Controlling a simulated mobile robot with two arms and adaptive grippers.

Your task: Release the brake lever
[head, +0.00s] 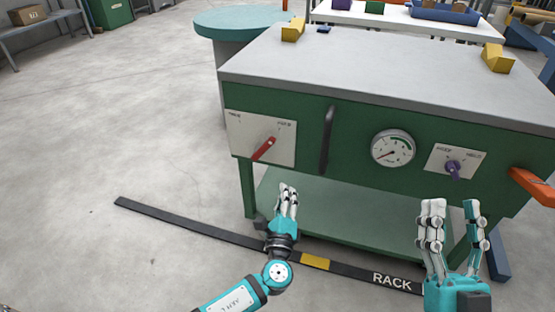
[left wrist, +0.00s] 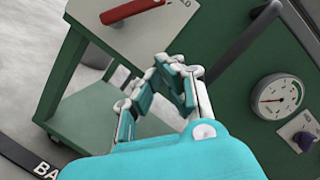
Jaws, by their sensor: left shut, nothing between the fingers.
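A red lever (head: 264,148) sits on a white plate (head: 280,133) on the left of the green cabinet's front. It points down and to the left; the small labels at the plate's top corners are hard to read. The red lever also shows at the top left of the left wrist view (left wrist: 130,11). My left gripper (head: 288,189) is shut and empty, below the red lever and apart from it; its fingers also show in the left wrist view (left wrist: 176,66). My right gripper (head: 452,206) is open and empty, in front of the cabinet's lower right.
The green cabinet (head: 345,105) carries a black vertical handle (head: 327,140), a round gauge (head: 393,148), a purple knob (head: 453,168) and an orange bar (head: 533,186) at right. A black floor strip (head: 190,225) runs below. The floor at left is clear.

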